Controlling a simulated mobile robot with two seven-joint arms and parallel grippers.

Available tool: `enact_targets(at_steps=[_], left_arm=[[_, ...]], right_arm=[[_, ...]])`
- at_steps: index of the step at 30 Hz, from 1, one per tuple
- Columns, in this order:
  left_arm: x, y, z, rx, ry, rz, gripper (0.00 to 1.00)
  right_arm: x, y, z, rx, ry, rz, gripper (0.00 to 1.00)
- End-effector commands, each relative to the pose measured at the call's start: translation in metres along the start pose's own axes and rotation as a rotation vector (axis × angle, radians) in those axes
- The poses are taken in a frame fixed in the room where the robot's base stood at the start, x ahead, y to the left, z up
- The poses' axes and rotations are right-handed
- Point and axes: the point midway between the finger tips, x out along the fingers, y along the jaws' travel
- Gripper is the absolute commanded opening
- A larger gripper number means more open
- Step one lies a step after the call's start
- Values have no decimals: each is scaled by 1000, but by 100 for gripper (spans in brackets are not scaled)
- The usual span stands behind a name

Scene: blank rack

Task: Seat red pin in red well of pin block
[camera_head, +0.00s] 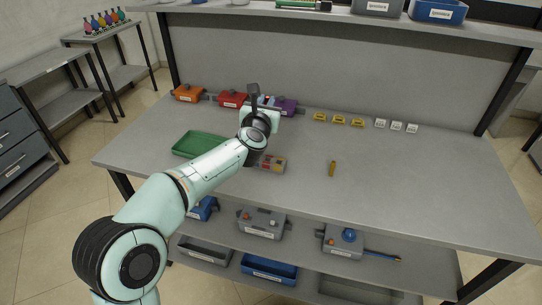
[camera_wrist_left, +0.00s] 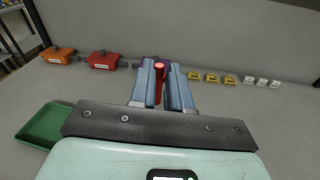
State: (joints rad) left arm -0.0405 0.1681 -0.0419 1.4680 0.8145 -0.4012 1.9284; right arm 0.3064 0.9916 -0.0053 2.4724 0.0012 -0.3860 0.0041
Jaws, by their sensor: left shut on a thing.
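My left gripper (camera_head: 268,101) is above the back half of the table, pointing toward the back panel. In the left wrist view its two blue-grey fingers (camera_wrist_left: 165,85) are shut on the red pin (camera_wrist_left: 159,68), whose round red end shows between them. A small block (camera_head: 271,163) with red and yellow parts lies on the table, partly behind my forearm; it looks like the pin block, but its wells cannot be made out. The gripper is beyond this block and apart from it. My right gripper is not in view.
A green tray (camera_head: 198,144) lies left of my forearm. Orange (camera_head: 188,93), red (camera_head: 232,99) and purple (camera_head: 287,106) boxes stand along the back. Yellow (camera_head: 339,120) and white (camera_head: 396,126) tags sit right of them. A small yellow piece (camera_head: 332,168) lies mid-table; the right side is clear.

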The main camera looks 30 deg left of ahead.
Motion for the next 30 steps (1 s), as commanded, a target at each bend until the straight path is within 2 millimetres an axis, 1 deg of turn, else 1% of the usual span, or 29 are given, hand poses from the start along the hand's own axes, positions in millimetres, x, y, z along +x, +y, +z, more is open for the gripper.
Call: enact_targets(at_steps=[2, 5, 8, 12, 18, 21, 26, 29, 30], left_arm=[[0, 0, 0, 0, -1, 0, 0], [0, -1, -10, 2, 1, 1, 0], [2, -3, -33, 3, 4, 0, 0], [5, -8, -72, 3, 6, -1, 0], [8, -13, -119, 2, 3, -1, 0], [9, -14, -133, 2, 1, 0, 0], [9, -16, -144, 1, 0, 0, 0], [10, -17, -158, 2, 3, -1, 0], [11, -18, -166, 1, 3, 0, 0]], right_arm=[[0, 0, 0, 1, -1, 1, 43], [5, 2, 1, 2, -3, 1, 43], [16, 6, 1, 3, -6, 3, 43], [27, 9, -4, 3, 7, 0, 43], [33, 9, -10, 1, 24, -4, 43], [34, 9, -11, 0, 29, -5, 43], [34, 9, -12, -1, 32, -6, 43], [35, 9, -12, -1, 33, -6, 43], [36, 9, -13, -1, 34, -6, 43]])
